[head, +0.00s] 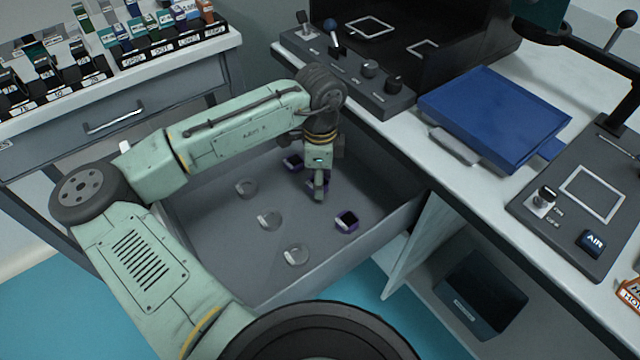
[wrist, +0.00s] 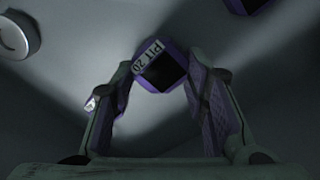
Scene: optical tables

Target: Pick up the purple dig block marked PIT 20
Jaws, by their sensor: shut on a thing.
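The purple dig block marked PIT 20 (wrist: 160,68) sits between my fingertips in the wrist view, its label readable beside a dark square face. My gripper (wrist: 160,85) is shut on it, with a purple-padded finger on each side. In the head view my gripper (head: 318,188) points down inside the open grey drawer (head: 205,240) and mostly hides the block. I cannot tell whether the block touches the drawer floor.
Another purple block (head: 346,221) lies to the right of my gripper, and one more (head: 292,162) lies behind it. Drawer walls surround my gripper. A control panel (head: 350,72) and blue tray (head: 495,115) stand on the bench.

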